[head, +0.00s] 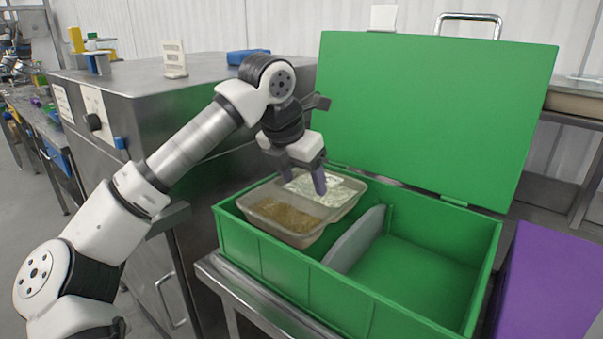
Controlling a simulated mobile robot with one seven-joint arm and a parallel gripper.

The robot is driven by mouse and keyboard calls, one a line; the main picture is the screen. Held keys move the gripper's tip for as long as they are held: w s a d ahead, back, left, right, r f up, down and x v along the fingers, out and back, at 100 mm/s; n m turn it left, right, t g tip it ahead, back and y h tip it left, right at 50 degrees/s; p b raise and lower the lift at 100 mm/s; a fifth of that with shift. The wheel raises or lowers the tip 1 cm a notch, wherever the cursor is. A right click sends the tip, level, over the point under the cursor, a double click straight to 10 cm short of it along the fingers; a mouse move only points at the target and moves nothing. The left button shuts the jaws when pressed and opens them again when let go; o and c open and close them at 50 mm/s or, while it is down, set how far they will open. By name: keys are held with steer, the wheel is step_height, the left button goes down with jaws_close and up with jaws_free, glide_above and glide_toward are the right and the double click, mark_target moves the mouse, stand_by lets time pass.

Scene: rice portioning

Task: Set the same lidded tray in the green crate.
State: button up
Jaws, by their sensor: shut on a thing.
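The lidded tray (265,226) is a beige, divided tray with a brown filling in the near part and a pale, rice-like filling in the far part. A see-through lid seems to cover it, but its edges are hard to make out. My gripper (304,182) is shut on the tray from above, at its far half. The tray is over the left compartment of the green crate (347,302), with its top about level with or above the rim. Its underside is hidden, so I cannot tell whether it touches the crate floor.
A grey divider (356,240) splits the crate, and the right compartment is empty. The crate's green lid (436,115) stands open behind it. A purple box (548,283) is close on the right. A steel cabinet (190,110) stands at the left behind my arm.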

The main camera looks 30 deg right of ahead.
mark_target(298, 195)
steer(key=shift+f+b, duration=1.85)
steer(key=shift+f, duration=1.1)
steer(key=shift+f+b, duration=0.3)
steer(key=shift+f, duration=0.3)
steer(key=o, duration=1.3)
steer(key=shift+c, duration=0.2)
steer(key=shift+r, duration=0.1)
steer(key=shift+r+p, duration=3.05)
steer(key=shift+r, duration=0.9)
